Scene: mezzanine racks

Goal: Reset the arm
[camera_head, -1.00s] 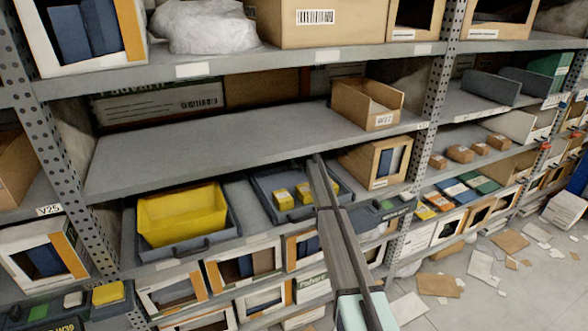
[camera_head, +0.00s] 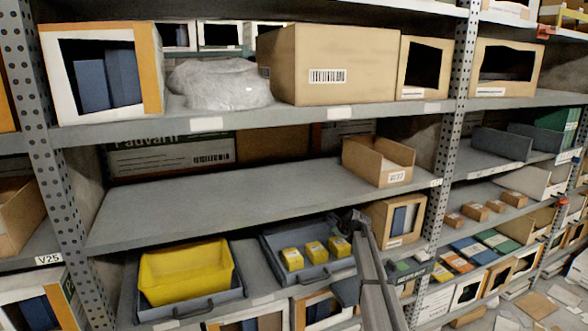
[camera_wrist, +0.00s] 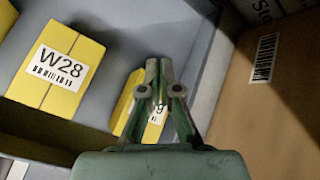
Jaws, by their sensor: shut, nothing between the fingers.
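My gripper (camera_wrist: 158,66) is in the lower middle of the wrist view, its fingers closed together with nothing held. Behind its fingertips is a yellow box (camera_wrist: 128,102), partly covered by the fingers. A larger-looking yellow box labelled W28 (camera_wrist: 58,68) lies to the left, apart from the fingers. In the head view my arm (camera_head: 372,275) rises from the lower right, ending just right of the dark tray (camera_head: 272,243). The fingers cannot be made out there.
Three small yellow boxes (camera_head: 314,250) sit in that tray. A yellow bin (camera_head: 185,272) is in another tray to the left. A cardboard box (camera_head: 400,222) stands behind my arm. The shelf above (camera_head: 210,195) is mostly bare, with an open carton (camera_head: 378,160) at its right.

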